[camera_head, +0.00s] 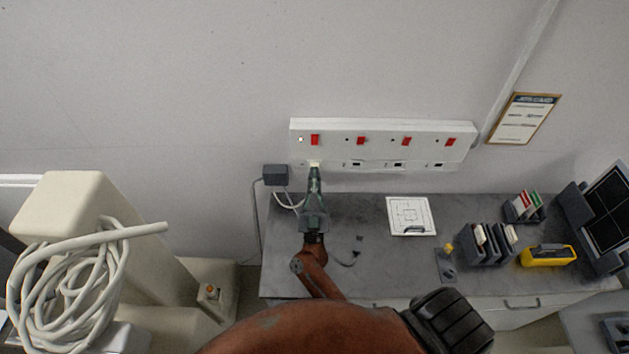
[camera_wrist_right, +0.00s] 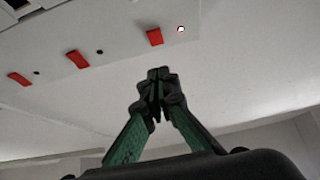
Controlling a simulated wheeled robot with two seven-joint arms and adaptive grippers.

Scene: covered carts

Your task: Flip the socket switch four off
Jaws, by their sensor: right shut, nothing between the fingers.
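A white socket panel (camera_head: 384,130) on the wall carries a row of red switches. The leftmost red switch (camera_head: 314,140) has a lit indicator (camera_head: 300,139) beside it; the other indicators look dark. Which switch is number four is not readable. My right gripper (camera_head: 314,168) is shut and empty, its tips just below the leftmost switch, with no clear contact. In the right wrist view, my shut fingertips (camera_wrist_right: 158,75) point toward the panel, apart from the nearest red switch (camera_wrist_right: 155,37), which has the lit indicator (camera_wrist_right: 181,29) next to it. My left gripper is out of view.
A grey adapter (camera_head: 276,175) with cables hangs left of my right gripper. The grey counter (camera_head: 360,210) below holds a white square plate (camera_head: 411,215), card holders (camera_head: 487,243) and a yellow device (camera_head: 548,255). A coiled hose (camera_head: 75,270) is at left. The wall above the panel is clear.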

